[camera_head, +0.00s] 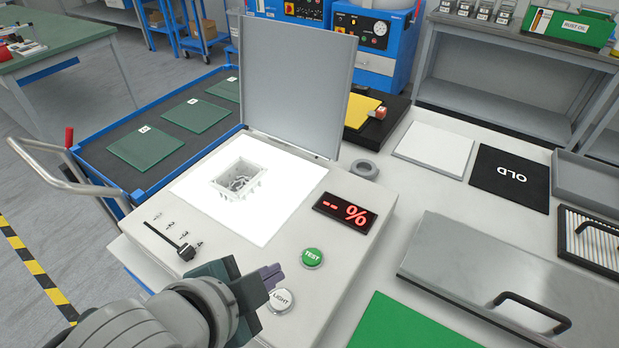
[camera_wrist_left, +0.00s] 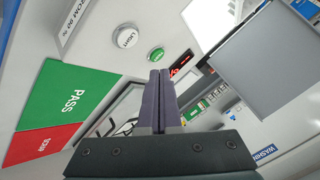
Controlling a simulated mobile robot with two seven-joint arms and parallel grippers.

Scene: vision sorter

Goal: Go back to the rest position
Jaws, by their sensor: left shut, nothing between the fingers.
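My left gripper (camera_head: 272,275) is in the lower middle of the head view, above the front of the light-table machine (camera_head: 350,250), close to the LIGHT button (camera_head: 282,299). Its fingers are shut with nothing between them. In the left wrist view its two dark fingers (camera_wrist_left: 159,80) lie side by side, with the white LIGHT button (camera_wrist_left: 127,36) and the green TEST button (camera_wrist_left: 156,54) beyond them. The TEST button also shows in the head view (camera_head: 312,257). My right gripper is in neither view.
A white bin (camera_head: 226,190) with small parts inside sits on the glowing panel (camera_head: 285,205), below a raised grey lid (camera_head: 296,90). A black OLD mat (camera_head: 510,178) and a metal cover (camera_head: 480,265) lie right. A blue cart (camera_head: 100,160) stands left.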

